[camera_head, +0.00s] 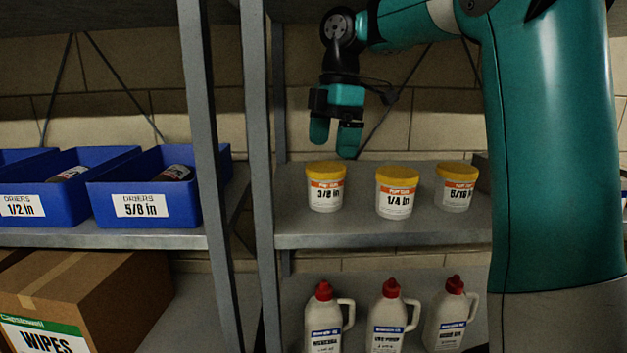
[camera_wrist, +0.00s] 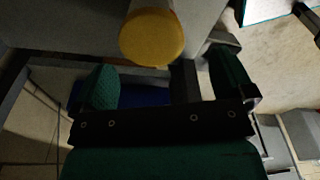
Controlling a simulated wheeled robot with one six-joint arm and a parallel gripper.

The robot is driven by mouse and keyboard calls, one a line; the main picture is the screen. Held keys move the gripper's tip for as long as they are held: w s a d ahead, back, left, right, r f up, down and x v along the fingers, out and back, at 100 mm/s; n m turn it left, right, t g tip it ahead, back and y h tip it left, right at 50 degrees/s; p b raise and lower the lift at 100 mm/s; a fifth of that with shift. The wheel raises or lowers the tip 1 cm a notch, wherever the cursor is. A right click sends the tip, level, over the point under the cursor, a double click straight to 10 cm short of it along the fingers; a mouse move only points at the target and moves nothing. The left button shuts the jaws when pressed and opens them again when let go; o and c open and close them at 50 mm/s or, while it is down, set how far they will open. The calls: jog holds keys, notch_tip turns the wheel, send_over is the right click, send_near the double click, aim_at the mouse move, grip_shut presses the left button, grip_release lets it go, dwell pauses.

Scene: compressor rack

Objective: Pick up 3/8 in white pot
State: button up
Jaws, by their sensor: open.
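The 3/8 in white pot (camera_head: 325,190) stands upright on the grey shelf, leftmost of three pots, with a yellow lid and an orange-and-white label. My gripper (camera_head: 335,138) is open and empty, pointing down just above this pot and apart from it in the head view. In the wrist view a yellow lid (camera_wrist: 152,37), apparently of this pot, shows beyond the fingers of my gripper (camera_wrist: 163,62). The lid is nearer the left finger and not between them.
The 1/4 in pot (camera_head: 397,195) and the 5/16 in pot (camera_head: 456,190) stand to the right. A grey rack post (camera_head: 257,150) rises left of the pots. Blue bins (camera_head: 155,190) sit further left. Red-capped jugs (camera_head: 388,318) stand below.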

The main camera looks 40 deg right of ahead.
aim_at(326, 166)
jog(key=shift+w+f, duration=0.1)
jog(key=shift+w, duration=0.15)
jog(key=shift+w+a+f+b, duration=0.1)
jog(key=shift+f+b, duration=0.25)
jog(key=shift+b, duration=0.1)
jog(key=f+b, duration=0.6)
jog(key=shift+w+a+f+b, duration=0.25)
jog(key=shift+f+b, duration=0.05)
jog(key=shift+f, duration=0.1)
jog(key=shift+r, duration=0.1)
jog(key=c, duration=1)
